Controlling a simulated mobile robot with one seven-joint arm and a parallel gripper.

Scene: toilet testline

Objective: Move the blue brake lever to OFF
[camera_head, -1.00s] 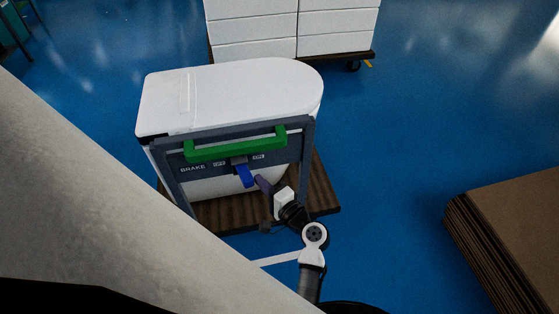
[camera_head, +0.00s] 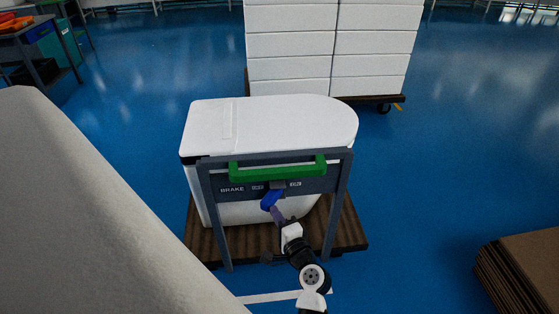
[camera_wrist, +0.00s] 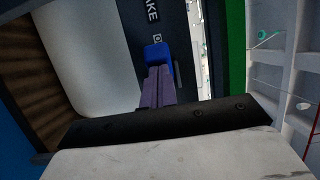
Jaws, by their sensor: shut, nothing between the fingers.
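The blue brake lever (camera_head: 269,201) hangs from the grey panel (camera_head: 314,186) below the green handle bar (camera_head: 278,171). It tilts down and to the left, towards the side of the left small label (camera_head: 258,187); the small labels are too blurred to read surely. My gripper (camera_head: 276,213) is shut, with its purple fingers right at the lever's lower part. In the wrist view the closed fingers (camera_wrist: 156,82) point at the blue lever (camera_wrist: 157,54), which shows just beyond their tips. Contact looks likely, but the lever is not between the fingers.
The panel's frame is on a white rounded unit (camera_head: 270,115) on a brown wooden base (camera_head: 350,228). White stacked boxes (camera_head: 375,45) stand behind. Brown flat boards (camera_head: 525,265) lie at the lower right. The blue floor at the right is open.

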